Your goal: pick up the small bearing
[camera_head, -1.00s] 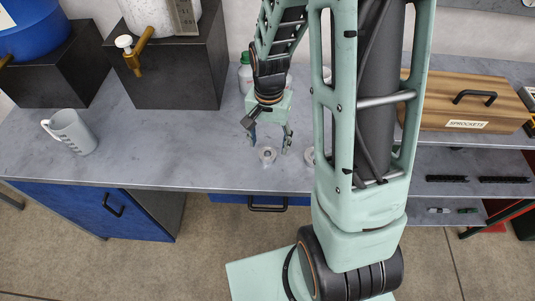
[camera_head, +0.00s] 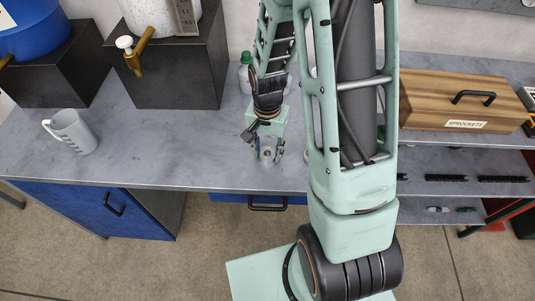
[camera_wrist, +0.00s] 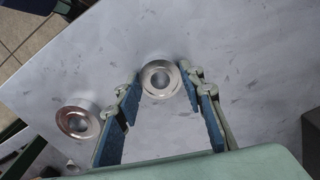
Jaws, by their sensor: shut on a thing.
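The small bearing (camera_wrist: 161,79) is a silver ring with a dark centre hole. It sits between the fingertips of my gripper (camera_wrist: 160,84) in the wrist view, and my gripper is shut on it. In the head view my gripper (camera_head: 267,153) points down at the bench with the bearing (camera_head: 268,155) between its fingers. I cannot tell whether the bearing still touches the bench. A second, slightly larger-looking bearing (camera_wrist: 78,121) lies on the bench to the left in the wrist view. In the head view my arm mostly hides it.
The grey bench (camera_head: 180,160) is clear left of my gripper, up to a grey mug (camera_head: 70,131). A dark block (camera_head: 168,75) and a bottle (camera_head: 245,78) stand behind. A wooden sprockets box (camera_head: 462,105) is on the right. The bench's front edge is close.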

